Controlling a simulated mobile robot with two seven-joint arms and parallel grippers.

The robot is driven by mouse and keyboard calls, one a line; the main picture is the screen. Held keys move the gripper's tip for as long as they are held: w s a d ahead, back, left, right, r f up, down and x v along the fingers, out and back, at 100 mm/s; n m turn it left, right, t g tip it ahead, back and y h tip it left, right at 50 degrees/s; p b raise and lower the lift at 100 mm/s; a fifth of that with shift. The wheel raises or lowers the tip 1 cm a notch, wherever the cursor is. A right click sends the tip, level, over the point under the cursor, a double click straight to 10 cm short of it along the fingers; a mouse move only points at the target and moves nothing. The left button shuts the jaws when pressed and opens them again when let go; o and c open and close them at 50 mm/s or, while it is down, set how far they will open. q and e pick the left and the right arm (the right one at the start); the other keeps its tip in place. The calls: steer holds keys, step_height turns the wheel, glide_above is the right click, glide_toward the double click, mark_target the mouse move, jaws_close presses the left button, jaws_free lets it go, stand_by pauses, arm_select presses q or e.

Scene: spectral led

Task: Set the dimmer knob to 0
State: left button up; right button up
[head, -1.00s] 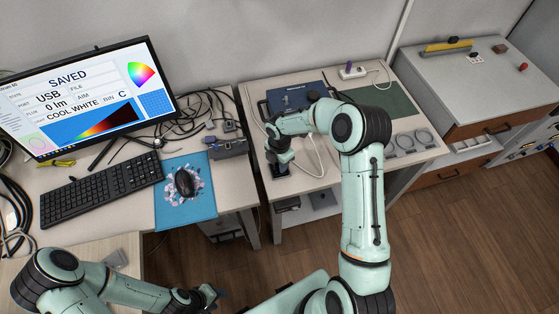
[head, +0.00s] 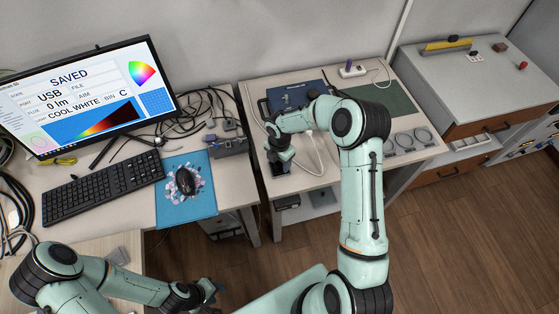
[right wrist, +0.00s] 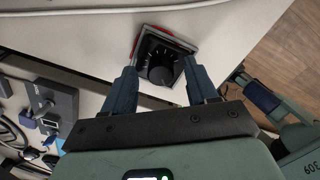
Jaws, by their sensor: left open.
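The dimmer is a small dark box with a round black knob (right wrist: 161,73) and white scale marks on its face, seen in the right wrist view. The box (right wrist: 166,47) has red on its edge. In the head view the dimmer (head: 280,169) sits near the front left of the middle table, mostly under my right gripper (head: 281,158). In the right wrist view my right gripper (right wrist: 160,76) is open, its fingers on either side of the knob with gaps showing. The knob's pointer setting is unclear. My left gripper (head: 212,291) is open and empty at the bottom, away from the dimmer.
The monitor (head: 85,95) reads SAVED, USB, 0 lm, COOL WHITE. A blue box (head: 296,96), green mat (head: 390,102) and white power strip (head: 352,71) are behind my right arm.

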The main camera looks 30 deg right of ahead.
mark_target(280, 164)
step_height(280, 164, up, 13)
steer(key=shift+r+p, duration=0.2)
steer(key=shift+p, duration=0.1)
stand_by(0.4)
steer(key=shift+s+f, duration=0.1)
stand_by(0.6)
